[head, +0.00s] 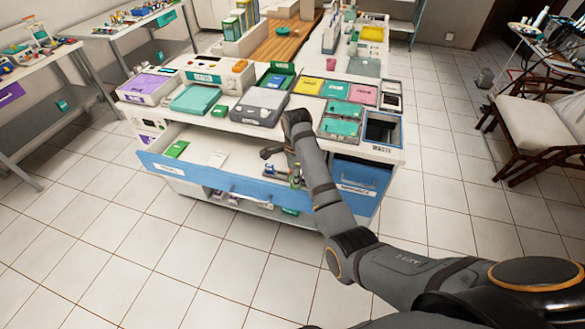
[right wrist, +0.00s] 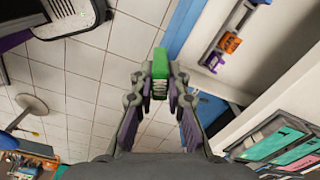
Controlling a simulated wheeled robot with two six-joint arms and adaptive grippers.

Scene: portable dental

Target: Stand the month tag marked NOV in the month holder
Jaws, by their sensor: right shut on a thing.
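My right gripper (right wrist: 160,92) is shut on a small green tag-like piece (right wrist: 160,62) with a pale, marked lower part. The piece sticks out beyond the fingertips. I cannot read a month on it. I cannot tell which thing is the month holder. My left gripper is not in view.
The drawer holds a green box (head: 176,149) and a pale card. Above it, the white counter carries a grey device (head: 260,106), a teal tray (head: 195,98) and several coloured boxes. A dark square bin (head: 382,129) is at the counter's right corner. The tiled floor in front is clear.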

